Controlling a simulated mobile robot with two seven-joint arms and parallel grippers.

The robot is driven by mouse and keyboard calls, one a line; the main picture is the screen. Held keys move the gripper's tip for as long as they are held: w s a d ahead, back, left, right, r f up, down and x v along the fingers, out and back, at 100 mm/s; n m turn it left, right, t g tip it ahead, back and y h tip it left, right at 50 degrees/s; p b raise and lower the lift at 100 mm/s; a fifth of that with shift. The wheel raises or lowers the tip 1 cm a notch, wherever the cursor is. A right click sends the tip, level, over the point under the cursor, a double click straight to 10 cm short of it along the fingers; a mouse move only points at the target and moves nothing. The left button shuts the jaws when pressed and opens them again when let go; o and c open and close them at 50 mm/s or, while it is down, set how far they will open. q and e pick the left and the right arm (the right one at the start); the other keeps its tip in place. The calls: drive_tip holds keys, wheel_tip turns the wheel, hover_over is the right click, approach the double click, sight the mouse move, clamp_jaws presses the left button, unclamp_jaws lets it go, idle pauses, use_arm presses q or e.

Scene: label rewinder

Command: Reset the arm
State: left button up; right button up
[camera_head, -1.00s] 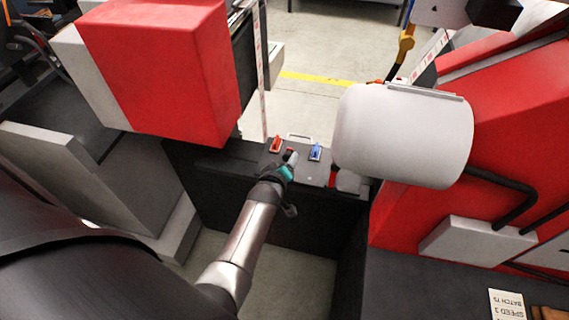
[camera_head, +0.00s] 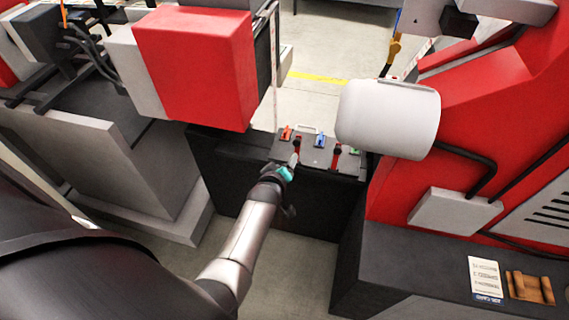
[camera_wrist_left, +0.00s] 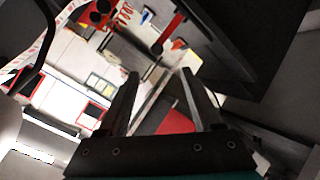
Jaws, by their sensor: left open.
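My left gripper (camera_head: 293,163) is at the front edge of a grey control panel (camera_head: 314,158) between the two red machine bodies. In the left wrist view its two dark fingers (camera_wrist_left: 160,88) stand apart with nothing between them. The panel carries an orange-red switch (camera_head: 286,133), a blue switch (camera_head: 320,139), a green one (camera_head: 355,151) and dark red levers, one of them (camera_head: 336,156) right of the gripper. I cannot tell from the head view whether the gripper touches the panel. My right gripper is not in view.
A red and grey box-shaped housing (camera_head: 195,65) overhangs the left side. A white roll (camera_head: 388,118) hangs close above the panel's right end. A red machine (camera_head: 500,130) stands at right. A label card (camera_head: 486,279) and a brown wooden piece (camera_head: 530,287) lie on the dark ledge.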

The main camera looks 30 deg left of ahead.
use_arm(q)
drive_tip(key=s+d+f+m+g+h+b, duration=0.1)
drive_tip(key=s+d+f+m+b, duration=0.15)
drive_tip(key=s+f, duration=0.45)
drive_tip(key=s+d+f+m+g+h+b, duration=0.15)
drive_tip(key=s+f+b, duration=0.25)
drive_tip(key=f, duration=0.6)
drive_tip(key=s+d+f+m+g+b, duration=0.25)
drive_tip(key=s+f+b, duration=0.2)
drive_tip(key=f, duration=0.45)
drive_tip(key=s+f+m+g+b, duration=0.2)
drive_tip(key=s+f, duration=0.4)
drive_tip(key=s, duration=0.3)
drive_tip(key=s+f+m+g+b, duration=0.1)
drive_tip(key=s+f+m+b, duration=0.2)
drive_tip(key=s+f, duration=0.3)
drive_tip(key=s+d+f+m+g+b, duration=0.1)
drive_tip(key=s+f, duration=0.5)
drive_tip(key=s, duration=0.8)
drive_tip(key=shift+f+m+g+h+b, duration=0.4)
drive_tip(key=shift+m+g+b, duration=0.4)
drive_tip(key=shift+m+b, duration=0.35)
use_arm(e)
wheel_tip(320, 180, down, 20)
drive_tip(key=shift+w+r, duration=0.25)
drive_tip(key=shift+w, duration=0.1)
use_arm(q)
drive_tip(key=shift+w, duration=0.1)
